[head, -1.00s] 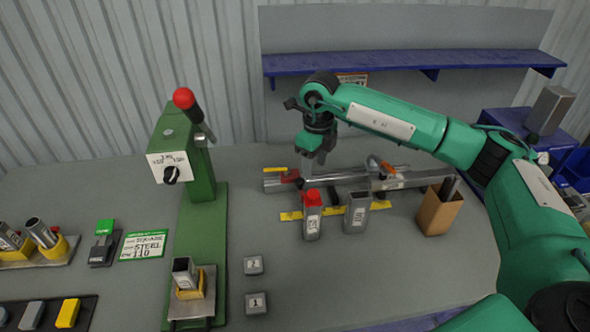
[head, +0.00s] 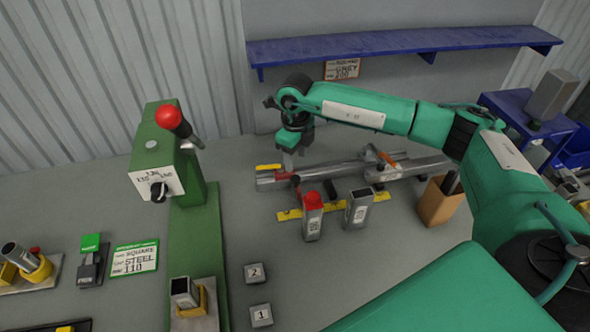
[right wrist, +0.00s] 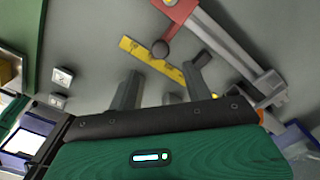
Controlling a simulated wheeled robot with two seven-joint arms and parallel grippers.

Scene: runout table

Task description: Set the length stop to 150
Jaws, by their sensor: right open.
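The runout rail (head: 330,172) is a grey metal bar lying across the right part of the table. A red block (head: 284,177) sits near its left end and looks like the length stop. In the right wrist view the red block (right wrist: 180,10) is at the top, with a dark round knob (right wrist: 160,48) below it. A yellow scale strip (right wrist: 140,55) runs past the knob; its marks are unreadable. My right gripper (head: 291,163) is open and empty, above the rail's left end. In the wrist view its two fingers (right wrist: 166,80) are apart, below the knob. My left gripper is out of view.
A green press (head: 190,200) stands left. A blue shelf (head: 400,44) hangs behind.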

